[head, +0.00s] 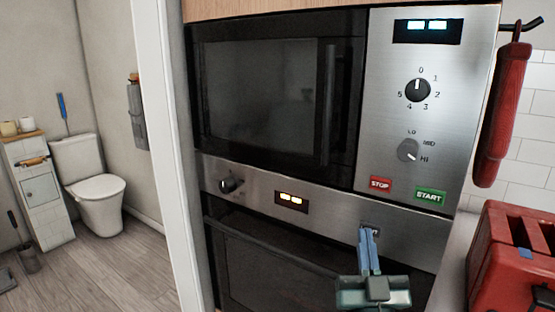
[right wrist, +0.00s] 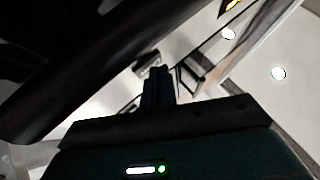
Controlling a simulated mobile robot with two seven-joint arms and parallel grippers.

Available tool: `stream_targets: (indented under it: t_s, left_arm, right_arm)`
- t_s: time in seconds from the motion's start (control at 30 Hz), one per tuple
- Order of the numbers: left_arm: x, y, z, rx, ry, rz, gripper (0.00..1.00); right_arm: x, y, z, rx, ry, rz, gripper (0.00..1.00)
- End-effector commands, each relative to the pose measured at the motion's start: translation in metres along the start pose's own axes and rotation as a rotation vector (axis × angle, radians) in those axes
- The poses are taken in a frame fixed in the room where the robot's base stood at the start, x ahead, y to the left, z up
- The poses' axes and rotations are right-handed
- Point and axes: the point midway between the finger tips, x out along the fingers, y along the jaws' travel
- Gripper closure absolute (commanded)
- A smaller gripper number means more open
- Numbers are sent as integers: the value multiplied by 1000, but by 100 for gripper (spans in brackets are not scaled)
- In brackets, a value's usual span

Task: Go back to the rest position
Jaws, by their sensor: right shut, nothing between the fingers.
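My right gripper (head: 368,234) is in the lower right of the head view, in front of the oven's control strip, with its fingers together and nothing between them. Its shut fingers also show in the right wrist view (right wrist: 157,84). I cannot tell whether the fingertips touch the strip. My left gripper is not in view. The microwave (head: 265,95) is closed, with its dials and its STOP and START buttons to the right of the door. The oven (head: 270,265) below it is also closed.
A red toaster (head: 500,262) stands on the counter at right, near my right gripper. A white door frame (head: 160,130) stands left of the appliances. Beyond it is a bathroom with a toilet (head: 95,190) and open wooden floor.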

Motion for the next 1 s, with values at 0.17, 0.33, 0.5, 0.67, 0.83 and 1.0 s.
stream_targets:
  t_s: [0.17,0.33,0.5,0.67,0.83,1.0]
  left_arm:
    - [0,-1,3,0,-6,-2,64]
    - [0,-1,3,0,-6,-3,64]
    - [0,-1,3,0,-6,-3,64]
    - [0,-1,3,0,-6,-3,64]
    - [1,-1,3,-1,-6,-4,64]
    - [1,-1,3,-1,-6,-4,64]
  right_arm:
    - [-17,-21,6,16,-77,-147,100]
    - [-59,-50,27,35,-288,-383,100]
    - [-126,-60,60,32,-635,-562,100]
    - [-204,-40,85,7,-1040,-602,100]
    - [-263,-8,91,-25,-1350,-538,100]
    - [-304,20,86,-53,-1567,-446,100]
